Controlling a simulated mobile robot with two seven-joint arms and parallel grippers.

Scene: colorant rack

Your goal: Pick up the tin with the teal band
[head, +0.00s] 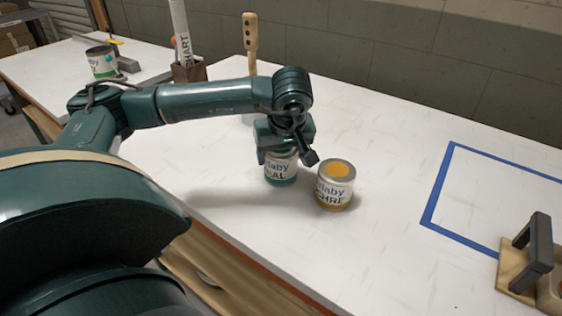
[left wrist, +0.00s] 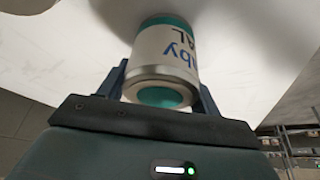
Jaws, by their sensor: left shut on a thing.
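The tin with the teal band (head: 281,172) stands upright near the middle of the white table, under my left gripper (head: 287,152). Its white label shows the letters "AL", and a teal band runs round its base. In the left wrist view the tin (left wrist: 168,55) sits between the two fingers of my left gripper (left wrist: 165,90), which is shut on it. Its teal lid centre faces the camera. I cannot tell whether its base touches the table. My right gripper is not in view.
A tin with an ochre lid (head: 335,185) stands close to the right of the teal tin. A blue tape outline (head: 432,208) and a wooden block with a dark handle (head: 530,258) are at the right. A green-banded tin (head: 101,62) and a chart holder (head: 188,70) stand farther back left.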

